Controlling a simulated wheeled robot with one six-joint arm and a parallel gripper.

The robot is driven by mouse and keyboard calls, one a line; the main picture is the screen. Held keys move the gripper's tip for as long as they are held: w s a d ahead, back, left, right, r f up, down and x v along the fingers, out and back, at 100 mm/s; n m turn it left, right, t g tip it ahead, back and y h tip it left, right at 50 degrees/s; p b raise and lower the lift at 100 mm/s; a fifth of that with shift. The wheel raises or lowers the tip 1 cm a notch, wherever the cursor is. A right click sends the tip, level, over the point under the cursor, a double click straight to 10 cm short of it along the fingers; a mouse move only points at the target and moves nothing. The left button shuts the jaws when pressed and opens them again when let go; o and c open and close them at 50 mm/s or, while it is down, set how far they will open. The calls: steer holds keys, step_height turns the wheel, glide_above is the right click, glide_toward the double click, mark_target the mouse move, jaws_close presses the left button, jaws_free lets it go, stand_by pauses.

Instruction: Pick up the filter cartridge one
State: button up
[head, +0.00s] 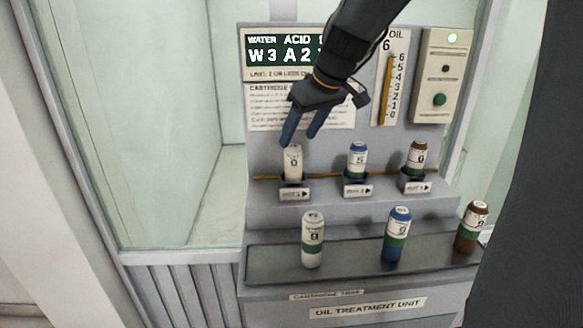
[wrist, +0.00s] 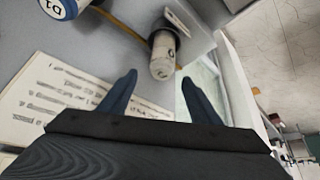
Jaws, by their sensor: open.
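A white filter cartridge (head: 292,163) stands upright in the leftmost holder of the upper ledge, above a small post label (head: 293,194). I cannot tell from its print whether it is cartridge one. My gripper (head: 300,140) is open and empty, with its blue fingers pointing down just above this cartridge. In the wrist view the same white cartridge (wrist: 164,56) lies ahead of the gap between the open fingers (wrist: 159,79), apart from both. A blue-topped cartridge (head: 357,160) and a brown-topped cartridge (head: 418,159) stand in the other two holders.
On the lower tray (head: 275,262) stand a white cartridge (head: 313,240), a blue one (head: 397,235) and a brown one (head: 471,228). A panel with a display (head: 283,52), an oil gauge (head: 386,88) and a button box (head: 445,75) rises behind. Glass walls stand at left.

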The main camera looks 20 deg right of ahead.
mark_target(294, 146)
steer(key=shift+s+p+x, duration=0.2)
steer(key=shift+p+x, duration=0.7)
steer(key=shift+x, duration=1.8)
steer(key=shift+f, duration=0.1)
jaws_close()
